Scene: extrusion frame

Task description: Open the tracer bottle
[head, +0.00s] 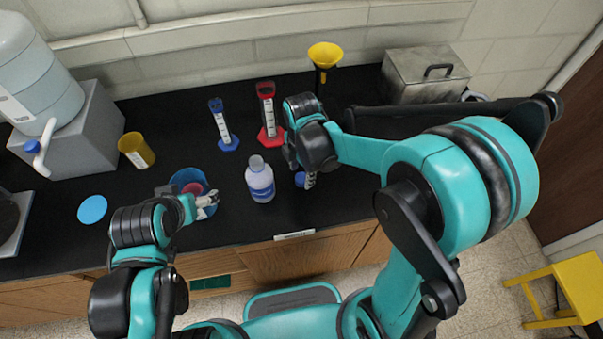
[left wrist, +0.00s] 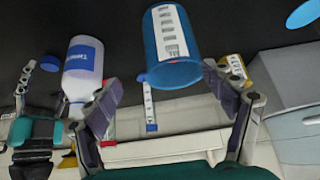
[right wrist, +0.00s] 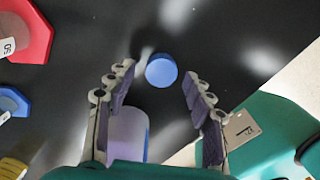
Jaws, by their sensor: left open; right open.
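The tracer bottle (head: 260,182), white with a blue label, stands upright on the black counter. Its neck shows pale, with no blue cap on it. It also shows upside down in the left wrist view (left wrist: 83,72) and partly in the right wrist view (right wrist: 126,135). A round blue cap (right wrist: 161,70) shows between the spread fingers of my right gripper (right wrist: 157,80), just right of the bottle in the head view (head: 299,179). I cannot tell whether it touches the counter. My left gripper (head: 207,206) is open beside the blue beaker (left wrist: 175,72), left of the bottle.
A blue cylinder (head: 222,125) and a red cylinder (head: 268,115) stand behind the bottle. A yellow funnel (head: 324,55), a yellow cup (head: 136,150) and a metal box (head: 425,75) are farther around. A blue disc (head: 92,209) lies at left. The counter's front edge is close.

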